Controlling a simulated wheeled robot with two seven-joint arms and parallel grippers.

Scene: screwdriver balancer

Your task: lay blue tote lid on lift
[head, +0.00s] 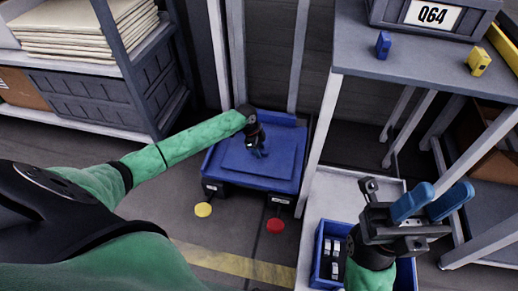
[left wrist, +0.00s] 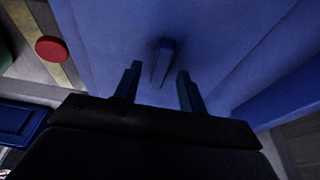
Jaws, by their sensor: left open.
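The blue tote lid (head: 235,161) lies flat on what looks like the lift between two grey uprights; it covers most of whatever is under it. My left gripper (head: 262,152) is over the lid's middle, open. In the left wrist view the lid (left wrist: 100,40) fills most of the picture, and its upright handle (left wrist: 164,60) stands between the open fingers (left wrist: 158,90), with gaps on both sides. My right gripper (head: 430,203) is open and empty above a blue tote (head: 317,255) at the lower right, which it partly hides.
A yellow button (head: 203,210) and a red button (head: 275,226) stand in front of the lift. A shelf (head: 100,70) stands at the left.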

